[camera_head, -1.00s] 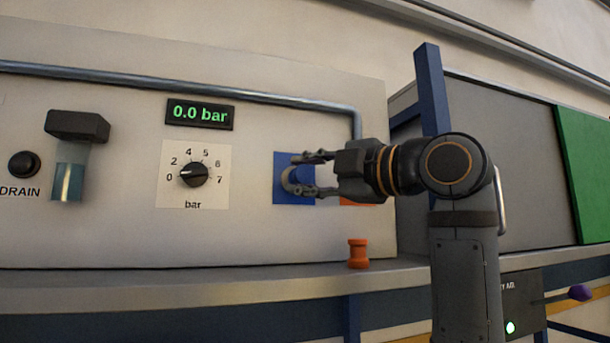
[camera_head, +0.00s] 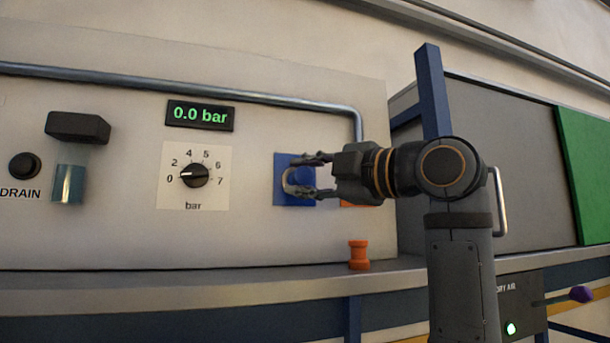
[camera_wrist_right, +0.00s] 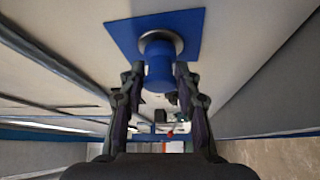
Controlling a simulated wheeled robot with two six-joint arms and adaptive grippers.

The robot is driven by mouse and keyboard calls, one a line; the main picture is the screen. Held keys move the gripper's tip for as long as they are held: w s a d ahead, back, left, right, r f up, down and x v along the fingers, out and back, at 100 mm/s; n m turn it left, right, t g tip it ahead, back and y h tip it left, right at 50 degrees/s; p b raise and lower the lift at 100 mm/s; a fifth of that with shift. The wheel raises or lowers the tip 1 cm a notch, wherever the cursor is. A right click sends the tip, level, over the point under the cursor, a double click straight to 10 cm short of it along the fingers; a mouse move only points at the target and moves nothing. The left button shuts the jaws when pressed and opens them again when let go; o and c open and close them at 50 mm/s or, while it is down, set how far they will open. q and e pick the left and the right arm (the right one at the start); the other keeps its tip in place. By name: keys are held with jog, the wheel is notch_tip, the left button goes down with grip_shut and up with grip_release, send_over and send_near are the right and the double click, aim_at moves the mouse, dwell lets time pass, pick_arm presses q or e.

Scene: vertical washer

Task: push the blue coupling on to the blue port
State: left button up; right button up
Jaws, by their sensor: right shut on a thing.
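The blue coupling (camera_wrist_right: 159,72) is between the fingertips of my right gripper (camera_wrist_right: 160,77) in the right wrist view. Its far end is at the grey ring of the blue port (camera_wrist_right: 190,25), a blue square plate on the panel. I cannot tell whether the coupling is seated on the ring or just touching it. In the head view my right gripper (camera_head: 313,178) reaches in from the right, shut on the coupling (camera_head: 303,177), in front of the blue port plate (camera_head: 282,164). My left gripper is not in view.
An orange coupling (camera_head: 358,254) stands on the ledge (camera_head: 200,285) below the panel. An orange plate (camera_head: 350,205) is partly hidden behind my right gripper. The display (camera_head: 200,114) reads 0.0 bar and the dial (camera_head: 194,175) points near 0. A blue post (camera_head: 430,90) rises behind my arm.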

jog(key=shift+w, duration=0.1)
jog(key=o, duration=1.2)
jog(key=shift+c, duration=0.2)
jog(key=v, duration=1.1)
jog(key=shift+s+d, duration=0.25)
jog(key=shift+d, duration=0.05)
jog(key=shift+f, duration=0.15)
